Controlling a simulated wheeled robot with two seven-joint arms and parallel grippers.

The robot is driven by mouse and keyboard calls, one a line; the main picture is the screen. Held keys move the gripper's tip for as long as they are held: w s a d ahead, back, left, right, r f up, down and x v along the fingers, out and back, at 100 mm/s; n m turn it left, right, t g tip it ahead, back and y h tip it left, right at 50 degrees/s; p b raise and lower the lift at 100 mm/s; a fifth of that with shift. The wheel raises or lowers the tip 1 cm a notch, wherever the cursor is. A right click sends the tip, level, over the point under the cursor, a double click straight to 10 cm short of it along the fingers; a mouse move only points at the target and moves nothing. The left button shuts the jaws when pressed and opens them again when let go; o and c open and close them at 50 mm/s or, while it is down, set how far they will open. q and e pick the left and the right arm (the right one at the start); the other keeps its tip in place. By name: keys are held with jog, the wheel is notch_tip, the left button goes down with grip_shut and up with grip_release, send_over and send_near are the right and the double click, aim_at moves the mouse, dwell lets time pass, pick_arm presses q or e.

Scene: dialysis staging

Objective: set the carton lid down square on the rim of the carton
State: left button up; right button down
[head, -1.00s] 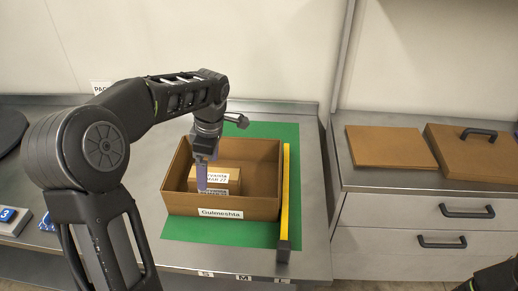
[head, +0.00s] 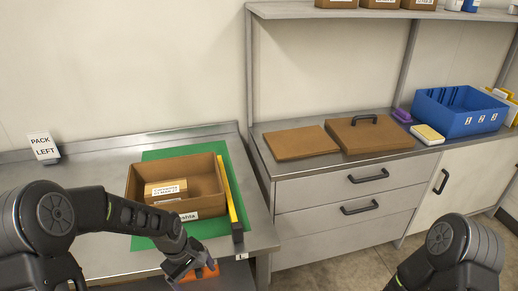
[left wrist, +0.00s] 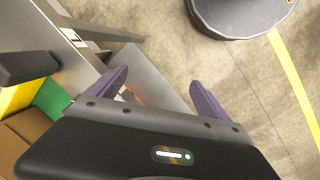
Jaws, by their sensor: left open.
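The open carton (head: 137,197) stands on a green mat (head: 208,226) on the left bench, with smaller labelled boxes (head: 166,188) inside. A brown lid with a black handle (head: 370,133) lies on the counter to the right. A flat brown panel without a handle (head: 300,142) lies left of it. My left gripper (head: 194,270) is in front of the carton, near the bench's front edge, apart from carton and lid. In the left wrist view its purple fingers (left wrist: 158,82) are spread with nothing held. My right arm shows at lower right, but its gripper is out of view.
A yellow bar with a dark end (head: 228,190) lies along the carton's right side. A blue bin (head: 460,112) and small yellow and purple items are right of the lid. A shelf with boxes (head: 380,12) hangs above the counter. An orange object (head: 208,270) shows by my left gripper.

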pick_arm(q)
jog(key=s+d+f+m+h+b, duration=0.1)
jog(key=s+d+f+m+b, duration=0.1)
jog(key=s+d+f+m, duration=0.2)
jog(key=s+d+f+m+h+b, duration=0.1)
jog(key=s+d+f+m+b, duration=0.2)
jog(key=s+d+f, duration=0.8)
jog(key=s+f+m, duration=0.2)
jog(key=s+f, duration=0.3)
jog(key=shift+s, duration=0.25)
